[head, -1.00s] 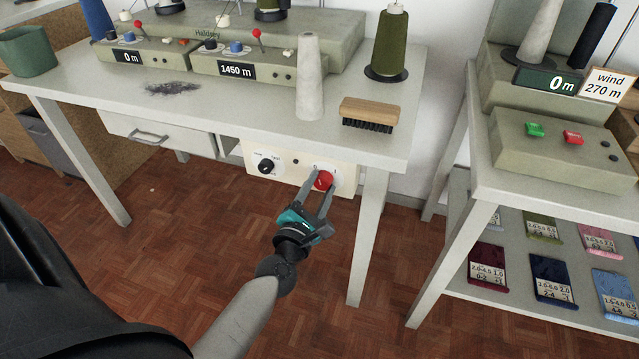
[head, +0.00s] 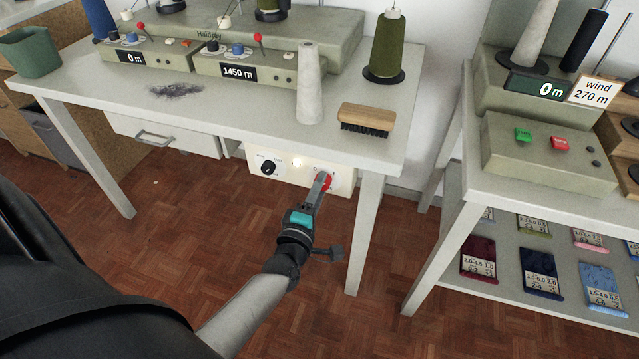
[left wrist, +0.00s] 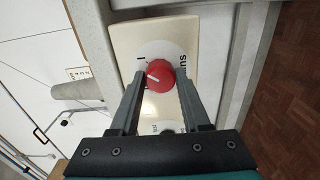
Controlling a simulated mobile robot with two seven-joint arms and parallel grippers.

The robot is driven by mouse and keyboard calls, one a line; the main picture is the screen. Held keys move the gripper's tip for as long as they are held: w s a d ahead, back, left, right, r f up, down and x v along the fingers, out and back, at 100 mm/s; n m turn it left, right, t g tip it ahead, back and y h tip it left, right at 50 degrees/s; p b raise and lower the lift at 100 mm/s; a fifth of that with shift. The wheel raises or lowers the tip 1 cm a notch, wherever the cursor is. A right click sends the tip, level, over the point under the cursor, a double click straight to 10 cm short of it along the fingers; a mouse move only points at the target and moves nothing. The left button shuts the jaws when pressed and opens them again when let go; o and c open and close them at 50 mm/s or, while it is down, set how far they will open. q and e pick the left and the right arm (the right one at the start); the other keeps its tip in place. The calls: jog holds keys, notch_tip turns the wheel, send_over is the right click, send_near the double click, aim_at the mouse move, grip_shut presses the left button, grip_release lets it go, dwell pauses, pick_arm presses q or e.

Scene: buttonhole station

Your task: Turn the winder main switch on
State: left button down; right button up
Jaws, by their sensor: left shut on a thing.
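The main switch is a red round knob (head: 327,182) on a cream panel (head: 343,187) under the front edge of the winder table. In the left wrist view the red knob (left wrist: 160,75) shows a white pointer line, tilted toward the left, near an "I" mark. My left gripper (head: 324,178) is shut on the knob, with one finger on each side; it also shows in the left wrist view (left wrist: 160,85). The gripper is rolled about the knob's axis. A small lamp (head: 297,163) on the panel glows. My right gripper is not in view.
A black selector knob (head: 268,168) sits left on the same panel. The table leg (head: 366,235) stands just right of my left gripper. On the table are a brush (head: 367,115), a white cone (head: 310,85) and a green cone (head: 385,45). A second table (head: 470,185) stands right.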

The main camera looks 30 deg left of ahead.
pick_arm(q)
jog(key=shift+m+p, duration=0.4)
jog(key=shift+m, duration=0.5)
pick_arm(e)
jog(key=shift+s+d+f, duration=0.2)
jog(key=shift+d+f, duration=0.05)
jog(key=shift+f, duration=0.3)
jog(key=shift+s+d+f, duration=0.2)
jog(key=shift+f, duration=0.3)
pick_arm(q)
jog(key=shift+c, duration=1.8)
grip_release()
jog(key=p+v, duration=0.3)
jog(key=v, duration=1.2)
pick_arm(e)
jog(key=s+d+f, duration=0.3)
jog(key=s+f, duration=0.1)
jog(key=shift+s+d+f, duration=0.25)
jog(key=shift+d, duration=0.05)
pick_arm(q)
jog(key=shift+s+d, duration=0.1)
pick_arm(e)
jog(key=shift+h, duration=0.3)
